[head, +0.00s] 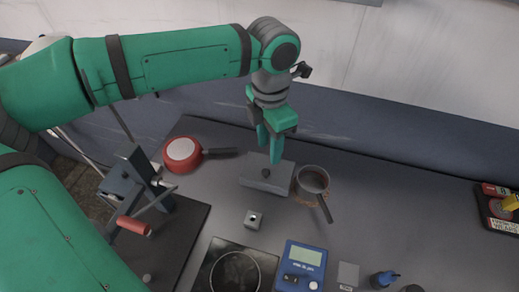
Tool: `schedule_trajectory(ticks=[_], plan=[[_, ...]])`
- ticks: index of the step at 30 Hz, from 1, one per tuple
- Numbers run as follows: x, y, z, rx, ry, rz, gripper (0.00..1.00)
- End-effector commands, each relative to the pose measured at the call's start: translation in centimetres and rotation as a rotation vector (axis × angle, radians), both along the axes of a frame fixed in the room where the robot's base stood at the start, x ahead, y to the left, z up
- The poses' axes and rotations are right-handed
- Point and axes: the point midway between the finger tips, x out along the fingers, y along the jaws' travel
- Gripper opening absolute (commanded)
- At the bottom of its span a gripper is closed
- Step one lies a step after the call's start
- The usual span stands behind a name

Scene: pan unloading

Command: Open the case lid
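A low grey box with a dark round knob on top (251,181) stands on the dark worktop near the middle. It looks like the case, and its top appears closed. My gripper (269,155) points down just above the box, with its green fingertips close to the knob. From this angle I cannot tell whether the fingers touch the knob or how far apart they are. The fingers hide part of the back edge of the box.
A red pan (182,153) lies to the left. The worktop at right is mostly clear.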

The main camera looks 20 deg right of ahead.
Motion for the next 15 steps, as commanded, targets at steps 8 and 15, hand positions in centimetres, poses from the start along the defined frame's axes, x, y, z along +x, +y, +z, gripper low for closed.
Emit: schedule_trajectory(ticks=[8,15], plan=[[0.2,0.5,-2.2,0.017,-0.006,0.005,0.38],[0.2,0.3,-6.4,0.017,-0.007,0.002,0.38]])
